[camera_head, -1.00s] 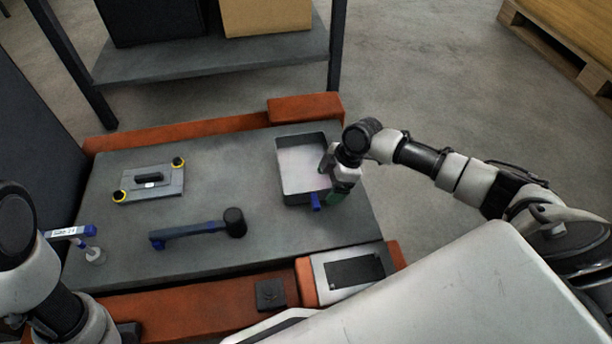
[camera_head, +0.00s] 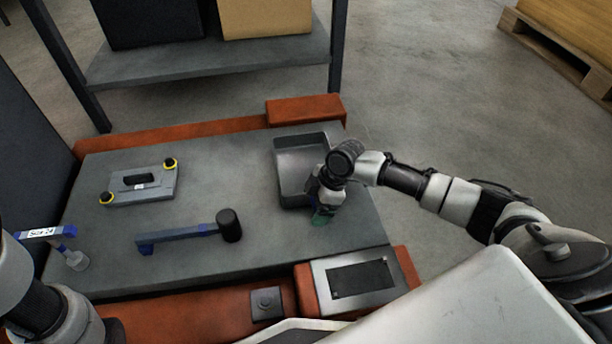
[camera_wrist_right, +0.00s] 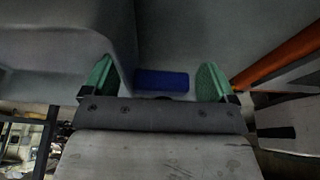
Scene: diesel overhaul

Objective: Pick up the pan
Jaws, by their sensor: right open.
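The pan (camera_head: 290,155) is a grey rectangular tray with raised walls, standing at the right back of the grey bench top. My right gripper (camera_head: 322,213) points down at its front right corner and hides part of that side. In the right wrist view my right gripper (camera_wrist_right: 157,82) is open, its green pads on either side of a blue piece (camera_wrist_right: 162,80), which appears to be the pan's blue tab. Whether the pads touch it is not clear. A large grey surface, probably the pan (camera_wrist_right: 55,45), fills the left. My left arm shows at lower left, its gripper outside the picture.
A black-headed mallet (camera_head: 229,225) lies mid-bench. A grey plate with yellow-ringed knobs (camera_head: 143,183) lies behind it to the left. A blue labelled tool (camera_head: 45,233) is at far left. Orange edging (camera_head: 305,110) borders the bench; a screen panel (camera_head: 360,278) sits at front right.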

